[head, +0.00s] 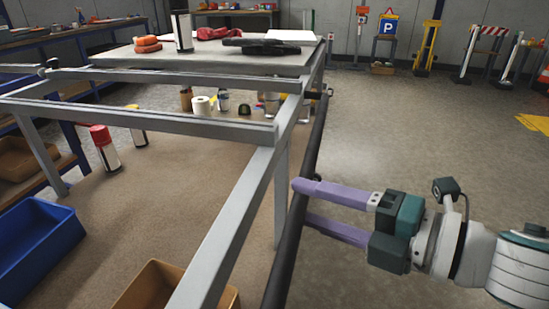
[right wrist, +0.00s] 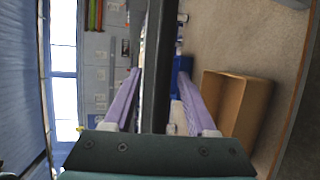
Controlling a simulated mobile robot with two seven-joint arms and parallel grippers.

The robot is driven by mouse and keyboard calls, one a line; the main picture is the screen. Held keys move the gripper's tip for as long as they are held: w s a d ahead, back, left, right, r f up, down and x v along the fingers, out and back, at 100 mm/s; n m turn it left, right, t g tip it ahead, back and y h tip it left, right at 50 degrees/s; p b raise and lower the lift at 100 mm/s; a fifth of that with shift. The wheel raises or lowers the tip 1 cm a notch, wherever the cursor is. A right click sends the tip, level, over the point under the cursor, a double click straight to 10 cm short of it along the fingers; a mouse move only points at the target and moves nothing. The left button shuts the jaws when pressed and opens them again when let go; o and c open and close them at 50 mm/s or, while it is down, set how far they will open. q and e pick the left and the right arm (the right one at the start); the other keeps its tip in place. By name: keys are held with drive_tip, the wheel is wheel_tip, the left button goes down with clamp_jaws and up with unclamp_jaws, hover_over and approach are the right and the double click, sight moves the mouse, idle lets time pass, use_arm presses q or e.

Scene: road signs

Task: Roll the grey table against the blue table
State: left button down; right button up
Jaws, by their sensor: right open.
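The grey table (head: 205,62) has a pale top at the back and a grey metal frame (head: 230,230) reaching toward me. A long black bar (head: 318,130) runs along its right side. My right gripper (head: 299,200), with purple fingers, is open at this bar. In the right wrist view the black bar (right wrist: 157,70) passes between the two fingers, with gaps visible beside it. A blue-framed table (head: 65,34) stands along the left wall, apart from the grey top. Blue framing also shows at the left edge, partly cut off. My left gripper is not in view.
A blue bin (head: 38,245) and a cardboard box (head: 150,285) sit low at the left and front. Red and white cans (head: 104,150) stand beyond the frame. Signs, including a parking sign (head: 387,25), line the back wall. The right floor is mostly clear.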

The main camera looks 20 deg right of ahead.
drive_tip(key=shift+v, duration=2.65)
